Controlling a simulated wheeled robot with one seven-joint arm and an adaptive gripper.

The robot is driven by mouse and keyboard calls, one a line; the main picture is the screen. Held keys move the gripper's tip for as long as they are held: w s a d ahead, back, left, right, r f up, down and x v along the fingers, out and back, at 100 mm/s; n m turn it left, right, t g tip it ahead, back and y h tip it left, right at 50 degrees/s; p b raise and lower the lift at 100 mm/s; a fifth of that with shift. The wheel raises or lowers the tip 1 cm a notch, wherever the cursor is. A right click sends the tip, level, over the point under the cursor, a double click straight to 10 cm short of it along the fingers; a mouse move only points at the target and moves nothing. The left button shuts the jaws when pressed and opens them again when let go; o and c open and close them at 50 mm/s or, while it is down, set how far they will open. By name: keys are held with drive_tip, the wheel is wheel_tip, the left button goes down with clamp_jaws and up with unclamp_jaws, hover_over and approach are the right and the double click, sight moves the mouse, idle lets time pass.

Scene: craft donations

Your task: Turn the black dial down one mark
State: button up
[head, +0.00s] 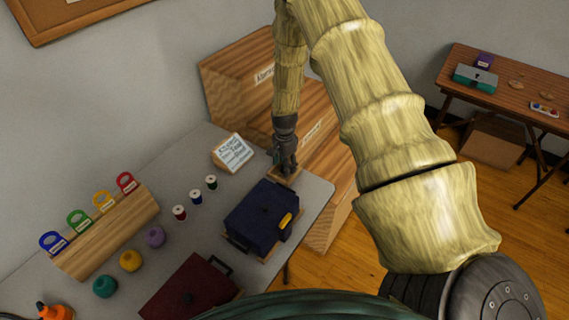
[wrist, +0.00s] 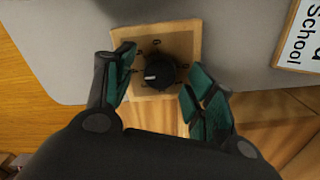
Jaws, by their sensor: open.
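The black dial (wrist: 160,72) sits on a small square wooden plate (wrist: 136,36) with dark marks around the knob, seen in the wrist view. A pale pointer line shows on the left side of the knob; the exact mark it points at is too small to read. My gripper (wrist: 155,85) is open, with one finger on each side of the dial and gaps visible between fingers and knob. In the head view my gripper (head: 285,168) points down over the wooden plate (head: 289,178) near the table corner, and hides the dial.
A dark blue case (head: 262,215) stands close by the plate. A white sign (head: 233,152) stands to the left. Spools, colored balls, a wooden rack (head: 110,235) and a dark red case (head: 190,290) are on the grey table. Wooden boxes (head: 240,75) stand behind.

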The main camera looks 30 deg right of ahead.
drive_tip(key=shift+f, duration=0.25)
drive_tip(key=c, duration=1.1)
drive_tip(key=shift+n, duration=0.3)
drive_tip(key=n+b, duration=0.2)
drive_tip(key=n, duration=0.1)
drive_tip(key=shift+f+n, duration=0.1)
drive_tip(key=shift+n, duration=0.3)
drive_tip(key=shift+n+b, duration=0.75)
drive_tip(key=shift+n, duration=1.45)
